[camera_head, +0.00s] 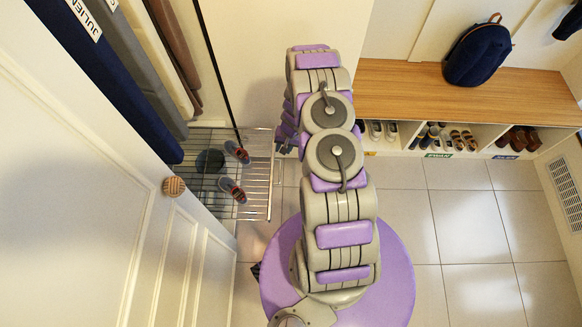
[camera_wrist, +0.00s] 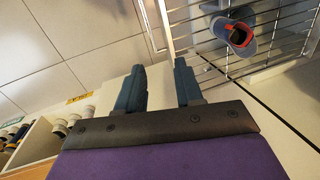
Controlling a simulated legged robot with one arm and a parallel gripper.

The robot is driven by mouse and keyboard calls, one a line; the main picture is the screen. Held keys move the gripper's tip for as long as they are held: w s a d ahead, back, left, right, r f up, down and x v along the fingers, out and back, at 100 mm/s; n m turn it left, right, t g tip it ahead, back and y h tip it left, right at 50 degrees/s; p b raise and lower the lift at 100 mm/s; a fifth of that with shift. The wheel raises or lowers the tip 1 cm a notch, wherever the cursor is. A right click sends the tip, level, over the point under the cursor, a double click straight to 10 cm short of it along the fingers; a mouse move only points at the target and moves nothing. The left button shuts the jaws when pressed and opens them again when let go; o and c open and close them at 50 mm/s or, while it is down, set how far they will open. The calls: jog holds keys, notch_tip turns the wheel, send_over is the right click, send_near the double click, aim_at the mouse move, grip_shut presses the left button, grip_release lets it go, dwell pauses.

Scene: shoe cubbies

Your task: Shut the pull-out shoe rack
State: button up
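The pull-out shoe rack (camera_head: 257,190) is a metal wire rack extended from the closet at the left, low over the floor. Several shoes sit on it, including a red and grey pair (camera_head: 232,188) near its outer end. In the wrist view, the rack's bars (camera_wrist: 207,17) run across the top right, with one grey shoe with a red rim (camera_wrist: 239,34) on them. My gripper (camera_wrist: 158,82) has two dark fingers spread apart with nothing between them. It appears beside the rack's outer end, apart from the bars.
A white door with a round wooden knob (camera_head: 174,186) stands open at the left. Clothes (camera_head: 112,65) hang above the rack. A wooden bench (camera_head: 470,95) with shoe cubbies and a navy backpack (camera_head: 478,54) is at the back right. The tiled floor (camera_head: 465,220) at right is clear.

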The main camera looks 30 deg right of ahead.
jog(key=d+b+x, duration=0.1)
jog(key=b+x, duration=0.1)
jog(key=x, duration=0.6)
jog(key=d+b+x, duration=0.2)
jog(key=b+x, duration=0.1)
jog(key=x, duration=0.5)
jog(key=shift+a+f+n+h, duration=0.3)
jog(key=shift+f+n, duration=0.1)
jog(key=shift+f, duration=0.1)
grip_shut()
jog(key=shift+s, duration=0.1)
dwell(0.6)
